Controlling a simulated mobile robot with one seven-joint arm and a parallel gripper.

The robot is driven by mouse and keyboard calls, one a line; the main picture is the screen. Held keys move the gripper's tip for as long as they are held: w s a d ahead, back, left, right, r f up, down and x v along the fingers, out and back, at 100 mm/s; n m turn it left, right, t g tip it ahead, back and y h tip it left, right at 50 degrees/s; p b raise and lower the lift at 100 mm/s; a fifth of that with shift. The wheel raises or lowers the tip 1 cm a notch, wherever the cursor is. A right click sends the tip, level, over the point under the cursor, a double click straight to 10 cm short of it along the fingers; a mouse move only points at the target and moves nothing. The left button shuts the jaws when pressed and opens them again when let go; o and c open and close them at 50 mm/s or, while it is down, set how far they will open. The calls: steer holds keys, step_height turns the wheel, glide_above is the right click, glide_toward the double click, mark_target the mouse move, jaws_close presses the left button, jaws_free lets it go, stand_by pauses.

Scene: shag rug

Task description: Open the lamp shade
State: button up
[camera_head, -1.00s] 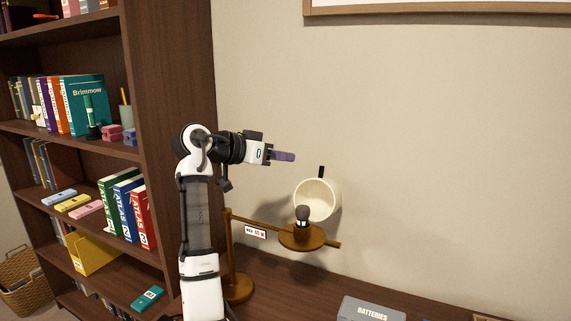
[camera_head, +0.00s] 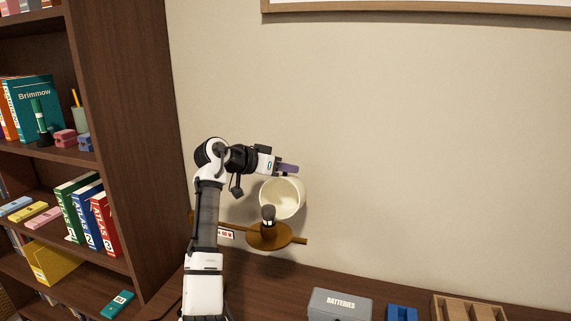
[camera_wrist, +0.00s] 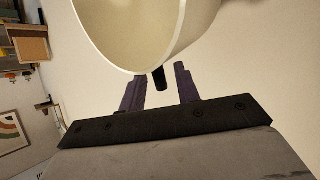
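The lamp's cream shade (camera_head: 283,198) is tipped, its open mouth toward me, above a round brown lamp plate (camera_head: 283,235). A dark grey bulb (camera_head: 268,212) stands on that plate. My gripper (camera_head: 289,168) is at the top edge of the shade. In the wrist view, its purple fingers (camera_wrist: 158,82) are spread, with the shade's black tab (camera_wrist: 160,76) between them and gaps at its sides. The shade (camera_wrist: 130,35) fills the upper part of that view. In the head view the tab is hidden by my gripper.
A grey batteries box (camera_head: 340,304), a blue item (camera_head: 402,313) and a wooden tray (camera_head: 438,309) are on the dark surface at right. A bookshelf (camera_head: 125,150) stands at left. The wall right of the shade is clear.

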steer(key=shift+w+d+f, duration=0.15)
steer(key=shift+w+d, duration=0.05)
steer(key=shift+d, duration=0.05)
jaws_close()
